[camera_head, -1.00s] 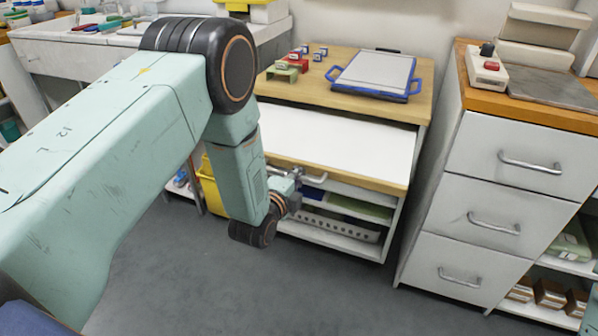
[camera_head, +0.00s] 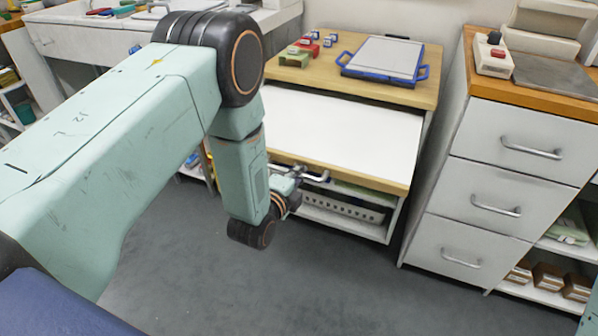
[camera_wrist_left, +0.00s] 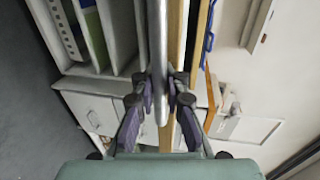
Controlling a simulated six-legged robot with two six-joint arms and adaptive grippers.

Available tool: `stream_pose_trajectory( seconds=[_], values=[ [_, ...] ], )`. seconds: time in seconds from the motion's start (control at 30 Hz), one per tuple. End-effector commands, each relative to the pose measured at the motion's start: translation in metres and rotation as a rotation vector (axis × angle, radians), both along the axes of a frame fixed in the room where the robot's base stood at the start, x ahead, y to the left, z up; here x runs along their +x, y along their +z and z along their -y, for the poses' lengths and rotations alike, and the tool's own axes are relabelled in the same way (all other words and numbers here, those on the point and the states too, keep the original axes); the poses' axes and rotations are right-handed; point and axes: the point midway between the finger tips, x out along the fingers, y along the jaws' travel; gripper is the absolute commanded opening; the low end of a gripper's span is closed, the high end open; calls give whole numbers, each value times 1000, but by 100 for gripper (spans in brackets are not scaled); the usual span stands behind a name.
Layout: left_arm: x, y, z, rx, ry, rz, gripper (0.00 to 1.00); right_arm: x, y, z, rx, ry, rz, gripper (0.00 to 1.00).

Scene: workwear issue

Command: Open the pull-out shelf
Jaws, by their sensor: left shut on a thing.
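The pull-out shelf (camera_head: 345,128) is a white board with a wooden front edge, under the wooden top of a white cabinet. It stands well out from the cabinet in the head view. A grey metal bar handle (camera_head: 318,178) is on its front. My left gripper (camera_head: 296,174) is at that handle, partly hidden by my own wrist. In the left wrist view, the fingers of my left gripper (camera_wrist_left: 160,82) are shut around the handle bar (camera_wrist_left: 158,35). The shelf's wooden edge (camera_wrist_left: 178,38) runs beside the bar. My right gripper is not in view.
A blue-rimmed tray (camera_head: 384,60) and small red, green and blue items lie on the cabinet top. Below the shelf is a perforated white bin (camera_head: 345,206). A drawer unit (camera_head: 505,150) stands close on the right. The grey floor (camera_head: 300,285) in front is clear.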

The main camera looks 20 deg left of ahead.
Motion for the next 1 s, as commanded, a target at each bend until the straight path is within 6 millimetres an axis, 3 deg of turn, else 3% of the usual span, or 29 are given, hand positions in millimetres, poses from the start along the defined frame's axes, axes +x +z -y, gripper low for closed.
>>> stream_pose_trajectory(
  seconds=[0.3,0.33,0.63,1.0],
  values=[
    [2,4,-1,-1,4,11,0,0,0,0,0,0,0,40],
    [2,4,-1,-1,4,11,10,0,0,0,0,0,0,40],
    [0,2,-1,0,2,6,35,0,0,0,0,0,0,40],
    [-6,1,-1,0,1,1,35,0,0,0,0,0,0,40]
  ],
)
